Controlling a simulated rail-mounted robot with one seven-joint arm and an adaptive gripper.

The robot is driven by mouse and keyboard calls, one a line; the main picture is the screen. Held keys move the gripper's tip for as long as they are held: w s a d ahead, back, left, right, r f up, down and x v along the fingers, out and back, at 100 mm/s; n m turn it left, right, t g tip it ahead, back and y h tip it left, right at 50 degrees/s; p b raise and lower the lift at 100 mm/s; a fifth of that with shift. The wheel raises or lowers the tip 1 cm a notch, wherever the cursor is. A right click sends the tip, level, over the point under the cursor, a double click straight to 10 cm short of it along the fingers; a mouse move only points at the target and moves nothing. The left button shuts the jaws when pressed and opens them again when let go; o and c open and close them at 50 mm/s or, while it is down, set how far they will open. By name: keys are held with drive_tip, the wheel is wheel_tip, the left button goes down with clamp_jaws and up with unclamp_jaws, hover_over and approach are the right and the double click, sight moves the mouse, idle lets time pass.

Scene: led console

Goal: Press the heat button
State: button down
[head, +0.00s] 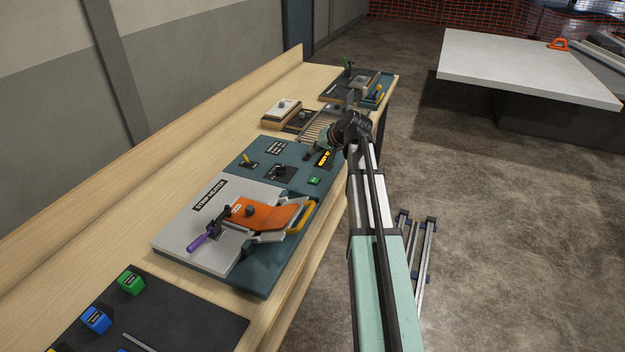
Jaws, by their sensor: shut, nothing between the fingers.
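The strip heater (174,241) lies on the workbench, with a pale plate, an orange flap and a purple-handled clamp. Its teal control panel (248,183) is at the far end. A small green button (314,181) sits near the panel's right edge; its label is too small to read, so I cannot confirm it as the heat button. My gripper (312,153) is shut and empty over the panel's far right corner, beyond the green button and apart from it. My wrist hides part of the bench behind it.
A yellow lever switch (247,162), a black knob (280,172) and an orange-lit display (324,159) share the panel. A dark board (185,318) with coloured blocks lies nearer. Other fixtures (282,109) stand farther along the bench. A white table (520,67) is at right.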

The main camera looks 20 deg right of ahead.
sight(315, 180)
drive_tip(key=shift+s+f, duration=0.1)
drive_tip(key=shift+f, duration=0.1)
drive_tip(key=shift+f+b, duration=2.35)
drive_tip(key=shift+f, duration=1.95)
drive_tip(key=shift+f, duration=0.1)
drive_tip(key=shift+f+b, duration=0.3)
drive_tip(key=shift+f+b, duration=0.3)
drive_tip(key=shift+f, duration=0.15)
drive_tip(key=shift+r, duration=0.1)
drive_tip(key=shift+r+p, duration=0.4)
drive_tip(key=shift+r, duration=0.35)
